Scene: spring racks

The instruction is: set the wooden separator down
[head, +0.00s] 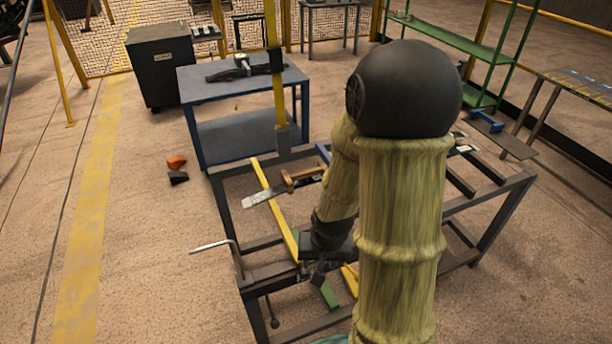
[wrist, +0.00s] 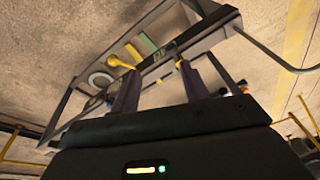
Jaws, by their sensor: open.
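A brown wooden piece (head: 303,177), which looks like the wooden separator, lies across the dark metal rack frame near its far side, with a flat grey metal strip (head: 262,199) beside it. I cannot tell whether the two touch. My gripper (head: 318,272) is low at the rack's near left part, partly hidden by my arm, and apart from the wooden piece. In the wrist view my gripper (wrist: 159,72) has its two dark fingers spread, with nothing seen held between them. A dark rack bar shows beyond the fingertips. I cannot make out the wooden piece there.
The rack frame (head: 487,212) has open gaps and yellow bars (head: 273,208) across it. A blue table (head: 240,130) stands behind. Orange and black pieces (head: 177,170) lie on the floor. The left floor is mostly clear.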

